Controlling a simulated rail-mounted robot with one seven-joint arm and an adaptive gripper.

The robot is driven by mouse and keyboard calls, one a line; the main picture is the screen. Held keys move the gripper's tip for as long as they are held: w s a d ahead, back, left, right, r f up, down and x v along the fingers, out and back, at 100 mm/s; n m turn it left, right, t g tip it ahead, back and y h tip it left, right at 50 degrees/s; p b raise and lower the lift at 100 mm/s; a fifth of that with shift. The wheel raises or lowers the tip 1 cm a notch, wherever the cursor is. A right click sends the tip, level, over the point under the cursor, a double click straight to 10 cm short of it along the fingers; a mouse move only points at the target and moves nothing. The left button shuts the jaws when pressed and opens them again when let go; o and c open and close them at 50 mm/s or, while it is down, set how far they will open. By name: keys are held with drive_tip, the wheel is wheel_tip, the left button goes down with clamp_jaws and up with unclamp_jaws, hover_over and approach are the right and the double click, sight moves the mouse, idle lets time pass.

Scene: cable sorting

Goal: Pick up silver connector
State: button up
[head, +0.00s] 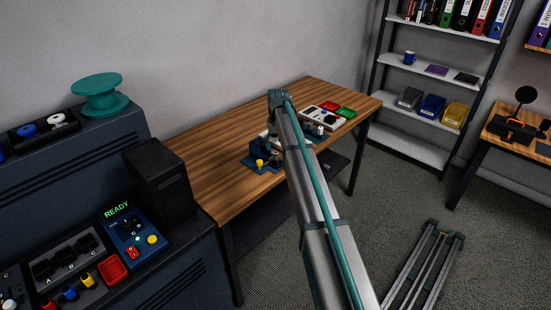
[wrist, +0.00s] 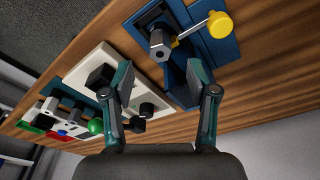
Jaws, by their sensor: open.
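A silver connector (wrist: 160,44) with a dark hole in its end face shows in the wrist view, seated at a dark recess of a blue fixture (wrist: 222,48). A lever with a yellow knob (wrist: 220,24) juts out beside it. My gripper (wrist: 161,78) is open, its two teal-grey fingers apart and nothing held between them. The connector appears just beyond the fingertips, toward the upper part of the picture; the exact gap is hard to tell. In the head view the blue fixture (head: 254,168) is on the wooden table, and my arm hides most of my gripper and the connector.
A white panel (wrist: 128,63) with black blocks and knobs lies beside the blue fixture. A green ball knob (wrist: 96,126) and further fixtures follow. The wooden table's (head: 210,165) left part is clear.

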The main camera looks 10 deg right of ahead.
sight(276, 152)
drive_tip(key=shift+w+f+p, duration=0.2)
drive_tip(key=shift+f+p, duration=0.5)
drive_tip(key=shift+f, duration=0.85)
drive_tip(key=shift+w+f+p, duration=0.15)
drive_tip(key=shift+f+p, duration=0.5)
drive_tip(key=shift+f, duration=0.85)
clamp_jaws()
